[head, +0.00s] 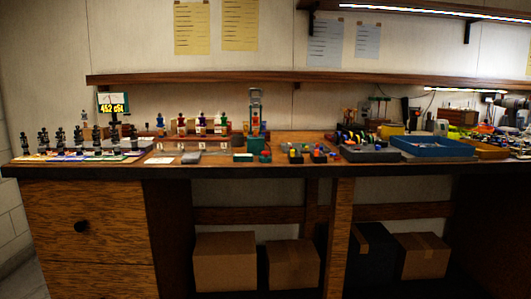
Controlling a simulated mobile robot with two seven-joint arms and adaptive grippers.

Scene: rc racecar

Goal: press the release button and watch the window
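A workbench (210,172) spans the head view. A tall clear-fronted apparatus (256,103) stands near its middle, with a green block (256,144) at its foot. I cannot tell which part is the release button or which is the window; both are too small to make out. Neither of my grippers is in view.
Small bottles (202,124) stand behind the bench's middle. A blue tray (432,147), dark trays and cluttered tools fill the right side. A shelf (200,78) runs above the bench. Cardboard boxes (225,262) sit underneath, beside a wooden drawer unit (110,230).

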